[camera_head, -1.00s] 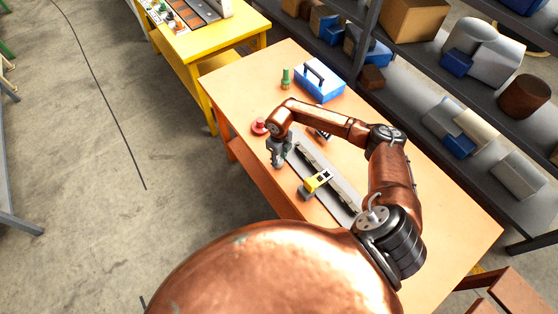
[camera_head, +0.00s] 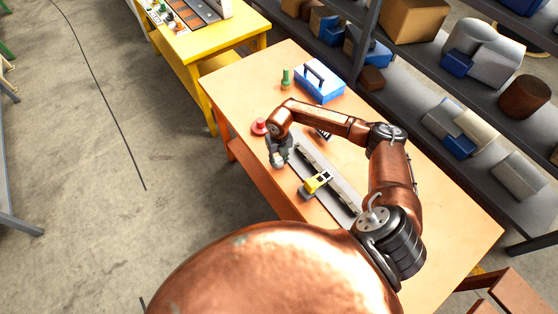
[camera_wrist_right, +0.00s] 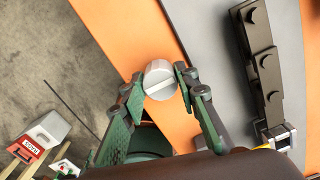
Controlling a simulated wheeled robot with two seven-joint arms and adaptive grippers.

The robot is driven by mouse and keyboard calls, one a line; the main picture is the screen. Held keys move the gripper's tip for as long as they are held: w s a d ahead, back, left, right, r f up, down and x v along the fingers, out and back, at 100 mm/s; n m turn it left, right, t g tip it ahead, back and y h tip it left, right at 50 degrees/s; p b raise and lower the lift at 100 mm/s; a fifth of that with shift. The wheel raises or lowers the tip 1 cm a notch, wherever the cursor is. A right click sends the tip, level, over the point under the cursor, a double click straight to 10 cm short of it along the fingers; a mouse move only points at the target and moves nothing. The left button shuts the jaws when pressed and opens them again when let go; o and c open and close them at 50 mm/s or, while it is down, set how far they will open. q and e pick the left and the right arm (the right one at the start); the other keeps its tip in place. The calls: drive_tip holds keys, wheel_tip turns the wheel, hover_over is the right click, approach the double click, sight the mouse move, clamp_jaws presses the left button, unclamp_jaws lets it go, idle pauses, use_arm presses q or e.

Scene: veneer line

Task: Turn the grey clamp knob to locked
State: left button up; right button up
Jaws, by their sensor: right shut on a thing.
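The grey clamp knob (camera_wrist_right: 160,80) shows in the right wrist view as a round grey cap with a straight bar across its face. My right gripper (camera_wrist_right: 158,88) has a green finger on each side of the knob and is shut on it. In the head view my right gripper (camera_head: 279,156) points down at the near left edge of the orange table, and the knob is mostly hidden there. My left gripper is not in view.
The orange bench (camera_head: 240,85) carries a grey rail (camera_head: 330,176) with a yellow block (camera_head: 318,181) beside my gripper. A red button (camera_head: 259,126), a green bottle-like item (camera_head: 286,79) and a blue toolbox (camera_head: 319,82) stand farther back. Shelves (camera_head: 440,90) line the right.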

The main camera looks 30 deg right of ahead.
sight(279, 160)
drive_tip(key=o, duration=1.1)
drive_tip(key=shift+o, duration=0.2)
wheel_tip(279, 160, up, 12)
idle(0.5)
